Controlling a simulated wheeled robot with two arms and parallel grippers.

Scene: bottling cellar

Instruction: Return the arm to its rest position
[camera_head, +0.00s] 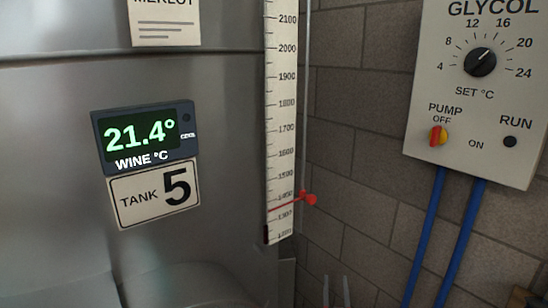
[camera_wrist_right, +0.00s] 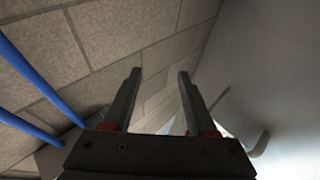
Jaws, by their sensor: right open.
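My right gripper (camera_head: 337,292) shows only as two thin grey fingertips at the bottom edge of the head view, in front of the block wall. In the right wrist view its two dark fingers (camera_wrist_right: 160,76) stand apart with nothing between them. The gripper is open and touches nothing that I can see. The rest of the right arm is hidden below the head view. My left gripper is in neither view.
A steel tank (camera_head: 60,215) with a display (camera_head: 147,135) and a TANK 5 sign (camera_head: 153,195) fills the left. A scale (camera_head: 281,120) with a red pointer (camera_head: 310,199) runs beside it. A glycol panel (camera_head: 480,90) and blue pipes (camera_head: 424,238) are at right.

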